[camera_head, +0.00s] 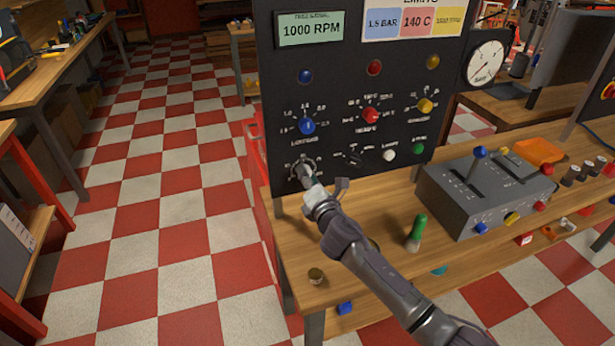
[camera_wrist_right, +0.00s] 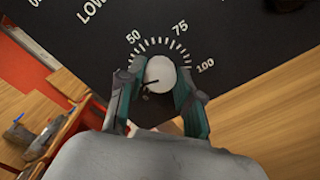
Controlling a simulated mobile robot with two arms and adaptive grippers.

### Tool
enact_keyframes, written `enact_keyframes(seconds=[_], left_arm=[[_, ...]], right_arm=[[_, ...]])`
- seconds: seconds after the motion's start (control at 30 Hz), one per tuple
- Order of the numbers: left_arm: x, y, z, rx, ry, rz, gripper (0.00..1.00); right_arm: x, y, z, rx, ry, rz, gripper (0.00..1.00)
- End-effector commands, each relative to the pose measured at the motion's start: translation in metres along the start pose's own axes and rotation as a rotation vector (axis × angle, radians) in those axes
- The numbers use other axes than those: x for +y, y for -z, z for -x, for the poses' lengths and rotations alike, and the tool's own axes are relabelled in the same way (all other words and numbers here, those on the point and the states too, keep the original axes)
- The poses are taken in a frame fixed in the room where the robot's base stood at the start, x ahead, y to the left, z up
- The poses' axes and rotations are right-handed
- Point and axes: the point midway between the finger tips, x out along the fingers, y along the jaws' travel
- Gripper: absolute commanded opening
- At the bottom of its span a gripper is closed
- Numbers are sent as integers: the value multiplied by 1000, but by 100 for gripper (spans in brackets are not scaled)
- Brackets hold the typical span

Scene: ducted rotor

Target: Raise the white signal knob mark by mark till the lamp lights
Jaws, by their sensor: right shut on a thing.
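The white signal knob (camera_wrist_right: 161,70) sits on the black panel (camera_wrist_right: 232,38) inside a ring of white ticks labelled 50, 75 and 100. A short dark mark on its face points to the lower left. My right gripper (camera_wrist_right: 159,84) is shut on the knob, one finger on each side. In the head view my right gripper (camera_head: 307,177) is at the panel's lower left and mostly covers the knob. A blue lamp (camera_head: 305,76), a red lamp (camera_head: 375,67) and a yellow lamp (camera_head: 432,62) are in a row; none looks clearly lit. My left gripper is out of view.
Blue (camera_head: 307,126), red (camera_head: 371,115) and yellow (camera_head: 425,105) knobs are above my gripper. A display (camera_head: 310,29) reads 1000 RPM. A green-handled item (camera_head: 416,233) and a grey lever box (camera_head: 487,190) stand on the wooden bench (camera_head: 300,262).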

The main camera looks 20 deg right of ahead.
Motion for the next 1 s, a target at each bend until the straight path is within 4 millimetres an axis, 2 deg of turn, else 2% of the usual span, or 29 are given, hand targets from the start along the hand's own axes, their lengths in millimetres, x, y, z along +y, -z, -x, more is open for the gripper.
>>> enact_keyframes(seconds=[0.13, 0.17, 0.3, 0.67, 0.77, 1.0], left_arm=[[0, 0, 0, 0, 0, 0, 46], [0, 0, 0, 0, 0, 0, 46], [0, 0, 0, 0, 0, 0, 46], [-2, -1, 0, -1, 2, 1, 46], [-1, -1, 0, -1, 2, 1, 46], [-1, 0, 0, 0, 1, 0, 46]], right_arm=[[-1, 1, 0, 2, 2, 1, 0], [-1, 1, 0, 2, 2, 1, 39], [-1, 1, 0, 1, 1, 2, 60], [-1, 0, 5, 1, 1, 3, 60], [-1, 1, 18, 2, 0, 3, 60], [-2, 2, 70, 4, 2, 3, 60]])
